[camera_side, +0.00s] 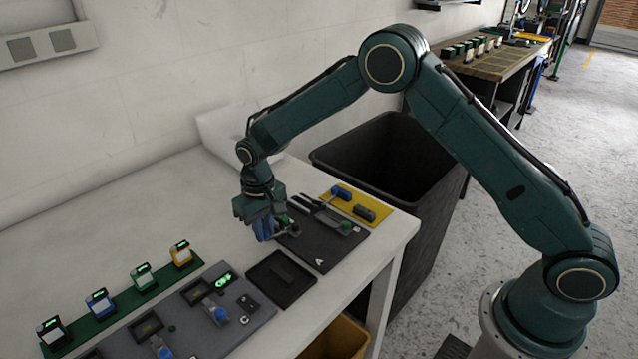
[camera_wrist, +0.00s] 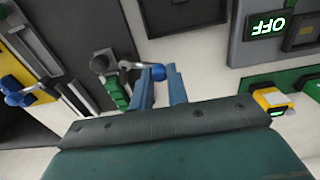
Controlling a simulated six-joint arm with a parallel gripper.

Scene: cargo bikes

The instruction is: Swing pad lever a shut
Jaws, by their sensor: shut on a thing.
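Pad lever a is a short silver lever (camera_wrist: 128,65) with a blue ball knob (camera_wrist: 158,73). In the wrist view it reaches right from a round silver pivot (camera_wrist: 103,62) beside a green pad (camera_wrist: 116,92). My gripper (camera_wrist: 161,74) is shut on the knob, one blue finger on each side. In the side view my gripper (camera_side: 267,234) is low over the left edge of the dark fixture plate (camera_side: 318,247), and its fingers hide most of the lever. A white letter A is on the plate's front corner.
A black tray (camera_side: 282,280) lies in front of the plate. A grey board (camera_side: 240,318) with green displays and a green strip (camera_side: 125,303) with several coloured blocks are at the left. A yellow mat (camera_side: 350,208) with a blue-handled tool is behind. A black bin stands beyond the table.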

